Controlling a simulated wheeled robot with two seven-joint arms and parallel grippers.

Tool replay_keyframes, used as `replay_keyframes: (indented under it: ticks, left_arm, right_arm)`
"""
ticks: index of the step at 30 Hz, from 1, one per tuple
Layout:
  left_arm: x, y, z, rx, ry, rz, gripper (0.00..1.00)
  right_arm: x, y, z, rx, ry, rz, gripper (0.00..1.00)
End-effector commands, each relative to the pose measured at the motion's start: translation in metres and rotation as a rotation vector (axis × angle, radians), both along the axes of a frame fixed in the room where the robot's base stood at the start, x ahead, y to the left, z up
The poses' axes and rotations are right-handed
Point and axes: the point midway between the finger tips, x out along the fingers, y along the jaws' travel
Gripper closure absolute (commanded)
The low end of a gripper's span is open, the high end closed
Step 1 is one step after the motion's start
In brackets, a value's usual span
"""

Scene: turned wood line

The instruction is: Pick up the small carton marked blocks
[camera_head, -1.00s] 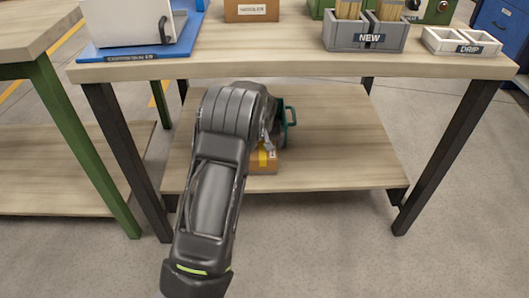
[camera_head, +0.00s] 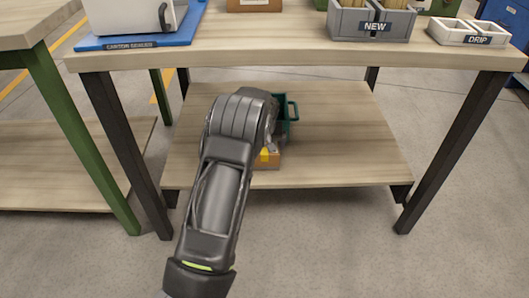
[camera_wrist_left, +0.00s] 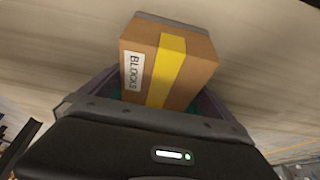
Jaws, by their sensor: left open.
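The small carton (camera_head: 267,161) is brown with a yellow tape band and stands on the lower shelf of the bench. My left forearm hides part of it in the head view. In the left wrist view the carton (camera_wrist_left: 198,75) shows a white label reading BLOCKS. My left gripper (camera_wrist_left: 160,100) is open, close to the carton, which appears in front of the palm and between the dark fingers. I cannot tell whether the fingers touch it. In the head view the left gripper is mostly hidden behind its own wrist. My right gripper is not in view.
A green handled container (camera_head: 291,113) stands on the shelf just behind the carton. The benchtop (camera_head: 280,56) overhangs the shelf, with dark legs at both sides. The right part of the shelf (camera_head: 350,140) is clear. A grey NEW bin (camera_head: 345,27) sits on top.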

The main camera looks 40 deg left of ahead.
Motion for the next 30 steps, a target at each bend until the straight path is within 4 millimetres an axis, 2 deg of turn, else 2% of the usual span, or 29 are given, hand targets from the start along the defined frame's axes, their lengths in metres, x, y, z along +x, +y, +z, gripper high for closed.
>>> replay_keyframes:
  ticks: [1, 6, 24, 30]
  left_arm:
    - [0.003, 0.002, -0.015, 0.001, 0.001, 0.000, 0.00]
    - [0.008, 0.005, -0.026, 0.000, 0.000, 0.000, 0.00]
    - [0.009, 0.005, -0.025, 0.000, 0.000, -0.001, 0.00]
    - [0.009, 0.005, -0.025, 0.000, 0.000, -0.001, 0.16]
  right_arm:
    - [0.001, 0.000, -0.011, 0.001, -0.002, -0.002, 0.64]
    - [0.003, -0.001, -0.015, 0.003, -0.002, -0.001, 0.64]
    - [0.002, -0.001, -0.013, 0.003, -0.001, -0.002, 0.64]
    - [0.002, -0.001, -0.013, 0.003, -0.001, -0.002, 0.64]
